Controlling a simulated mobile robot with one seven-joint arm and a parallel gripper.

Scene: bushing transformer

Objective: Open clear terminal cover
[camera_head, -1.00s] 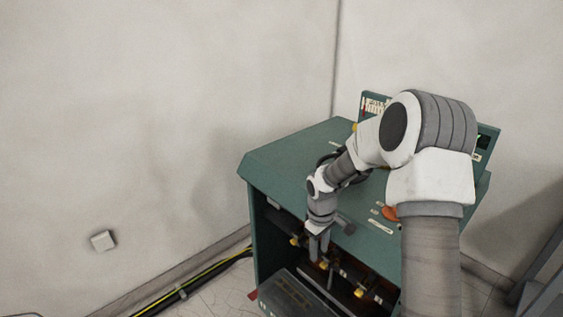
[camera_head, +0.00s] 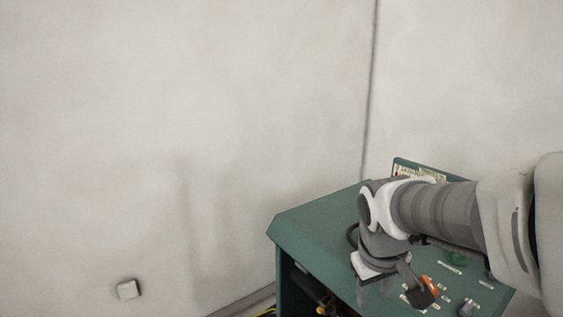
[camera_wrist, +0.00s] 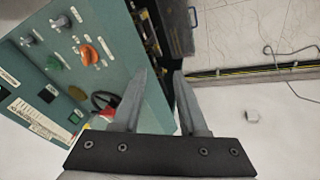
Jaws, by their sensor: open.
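In the wrist view, a dark see-through panel (camera_wrist: 177,28), which looks like the clear terminal cover, stands out from the open front of the green cabinet (camera_wrist: 95,15). Behind its edge a row of terminals (camera_wrist: 148,32) shows, dark with yellowish parts. The cover is out of the head view. My gripper (camera_wrist: 160,73) is open and empty, its two fingers apart. In the head view my gripper (camera_head: 375,287) is over the top panel of the green cabinet (camera_head: 312,218), apart from the cover. The cover's exact angle is hard to tell.
The cabinet top carries an orange knob (camera_wrist: 90,54), a green button (camera_wrist: 54,62), small grey switches (camera_wrist: 60,21) and a dark cable loop (camera_wrist: 103,98). Pale walls stand behind. Yellow-green and black cables (camera_wrist: 245,69) run along the wall's foot.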

